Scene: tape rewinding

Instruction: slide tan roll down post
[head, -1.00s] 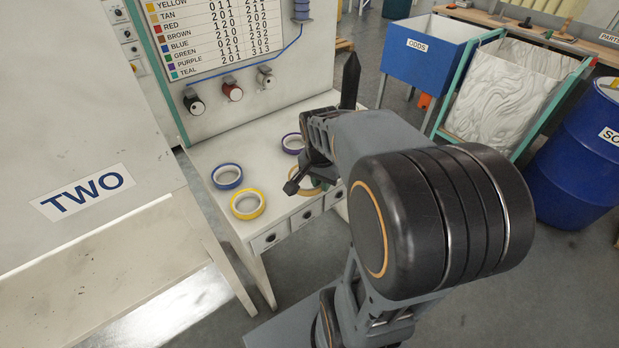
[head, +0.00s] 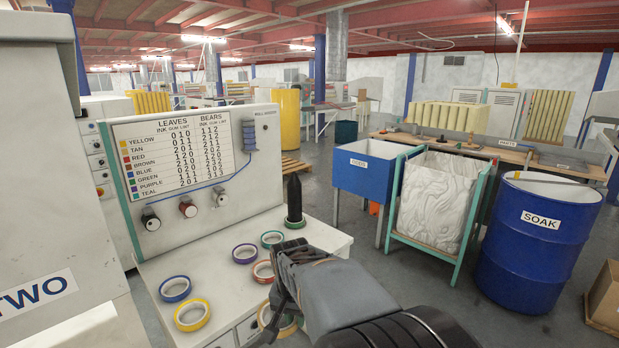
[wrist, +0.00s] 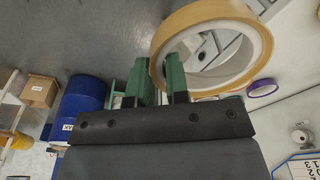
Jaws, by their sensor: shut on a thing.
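The tan roll (wrist: 207,16) fills the top of the wrist view. My gripper (wrist: 158,80) is shut on its rim, with one green finger inside the ring and the other outside. In the head view my gripper (head: 275,318) is low in the middle, and the tan roll is mostly hidden beside it. The dark post (head: 294,198), with a pointed top, stands upright on the white bench beyond my gripper. The roll is apart from the post, on its near side. The post cannot be made out in the wrist view.
On the bench (head: 148,268) lie blue (head: 163,293), yellow (head: 180,322), purple (head: 236,258), red (head: 256,276) and green (head: 264,241) rolls. A panel with knobs and a chart (head: 180,150) stands behind. A blue bin (head: 365,175) and a blue drum (head: 525,260) stand right.

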